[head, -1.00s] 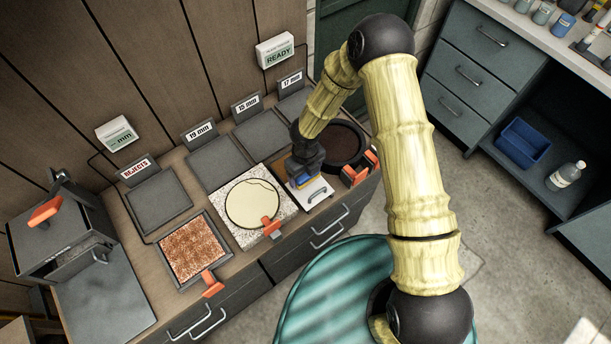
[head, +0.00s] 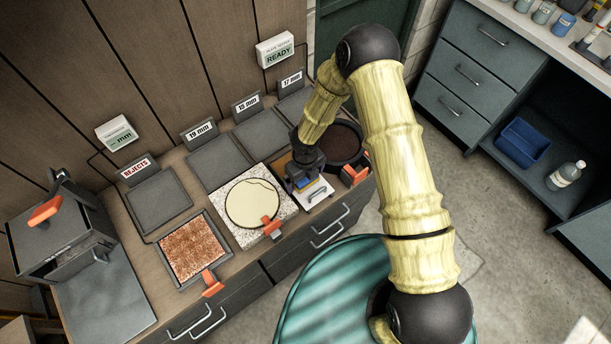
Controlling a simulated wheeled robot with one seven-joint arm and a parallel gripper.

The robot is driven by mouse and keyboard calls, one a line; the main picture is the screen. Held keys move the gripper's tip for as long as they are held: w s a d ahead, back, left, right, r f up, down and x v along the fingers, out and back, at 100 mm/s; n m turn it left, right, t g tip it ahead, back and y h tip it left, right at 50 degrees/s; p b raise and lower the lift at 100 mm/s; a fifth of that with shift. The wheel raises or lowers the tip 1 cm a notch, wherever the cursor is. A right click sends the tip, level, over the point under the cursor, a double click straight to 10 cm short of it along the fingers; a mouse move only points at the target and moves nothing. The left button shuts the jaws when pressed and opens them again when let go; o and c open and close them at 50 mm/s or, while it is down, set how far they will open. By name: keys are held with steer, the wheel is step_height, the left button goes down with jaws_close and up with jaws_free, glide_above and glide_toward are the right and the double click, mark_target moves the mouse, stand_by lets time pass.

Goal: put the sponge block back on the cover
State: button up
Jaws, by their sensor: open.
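The sponge block (head: 309,185), blue with yellow, sits on the white cover (head: 320,197). The cover is a small plate with a grey handle, lying on the bench between the speckled stone slab and the dark round pan. My gripper (head: 303,181) is open, right above and around the back-left side of the sponge block. It hides part of the block, and whether the fingers touch it is too small to tell.
A speckled slab with a cream disc (head: 252,203) lies left of the cover, with an orange clamp (head: 270,226) at its front. A dark round pan (head: 335,146) stands close behind right. Grey pads and signs line the back; the reject pad (head: 160,203) is empty.

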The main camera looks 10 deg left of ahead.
step_height(320, 180, up, 12)
steer(key=shift+r, duration=0.15)
stand_by(0.4)
stand_by(0.6)
steer(key=s+d+r+n+t, duration=0.1)
steer(key=s+d+r+n, duration=0.2)
steer(key=d+r+n, duration=0.7)
steer(key=s+d+r+n+t, duration=0.1)
steer(key=s+d+r+n, duration=0.3)
steer(key=d+r+n, duration=0.5)
steer(key=d+n, duration=0.6)
steer(key=n, duration=0.1)
steer(key=shift+d+r+t, duration=0.3)
steer(key=shift+d+r, duration=0.1)
